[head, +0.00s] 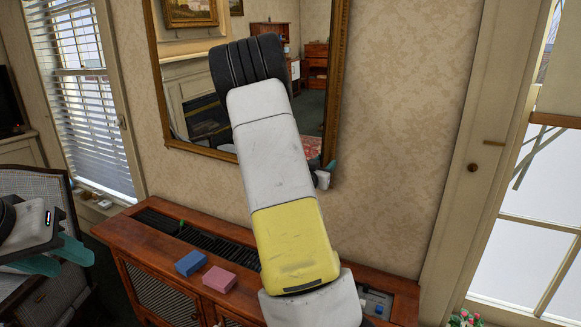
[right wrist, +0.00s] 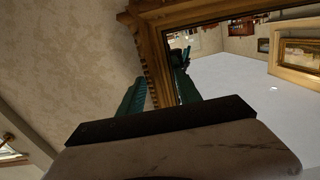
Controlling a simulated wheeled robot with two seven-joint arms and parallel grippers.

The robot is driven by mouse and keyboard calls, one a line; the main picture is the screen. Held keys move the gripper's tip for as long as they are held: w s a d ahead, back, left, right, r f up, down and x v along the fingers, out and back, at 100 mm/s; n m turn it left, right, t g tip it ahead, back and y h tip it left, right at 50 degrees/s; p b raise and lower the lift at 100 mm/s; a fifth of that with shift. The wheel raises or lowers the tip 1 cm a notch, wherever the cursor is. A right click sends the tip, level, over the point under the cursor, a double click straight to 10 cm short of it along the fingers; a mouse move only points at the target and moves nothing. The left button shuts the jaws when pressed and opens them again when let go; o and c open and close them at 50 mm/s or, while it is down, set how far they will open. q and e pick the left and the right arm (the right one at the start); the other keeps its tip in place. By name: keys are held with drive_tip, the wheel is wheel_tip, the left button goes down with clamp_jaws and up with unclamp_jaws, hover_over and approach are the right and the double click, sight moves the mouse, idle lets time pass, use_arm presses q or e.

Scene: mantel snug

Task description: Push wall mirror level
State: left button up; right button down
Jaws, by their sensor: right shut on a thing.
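The wall mirror (head: 334,70) has a gold-brown frame and hangs on the patterned wall in the head view. Its lower edge slopes down to the right in the picture; I cannot tell how much is real tilt. My right arm crosses in front of the glass. My right gripper (head: 324,174) is at the mirror's lower right corner, partly hidden by the arm. In the right wrist view its teal fingers (right wrist: 155,88) are either side of the mirror frame (right wrist: 153,50), shut on it. My left gripper (head: 75,262) is open and empty at the lower left, away from the mirror.
A wooden cabinet (head: 150,254) with a dark grille top stands below the mirror. A blue block (head: 191,263) and a pink block (head: 219,279) lie on it. A window with blinds (head: 90,110) is left, a glazed door (head: 520,210) right. The wall right of the mirror is bare.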

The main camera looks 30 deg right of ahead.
drive_tip(key=shift+s+d+r+n, duration=0.15)
drive_tip(key=shift+s+d+r, duration=0.35)
drive_tip(key=shift+s, duration=0.15)
drive_tip(key=shift+s+d+r+n, duration=0.15)
drive_tip(key=shift+s+d+r, duration=0.3)
drive_tip(key=shift+s, duration=0.15)
drive_tip(key=c, duration=0.8)
unclamp_jaws()
drive_tip(key=shift+f, duration=0.1)
drive_tip(key=v, duration=0.8)
drive_tip(key=shift+w, duration=0.1)
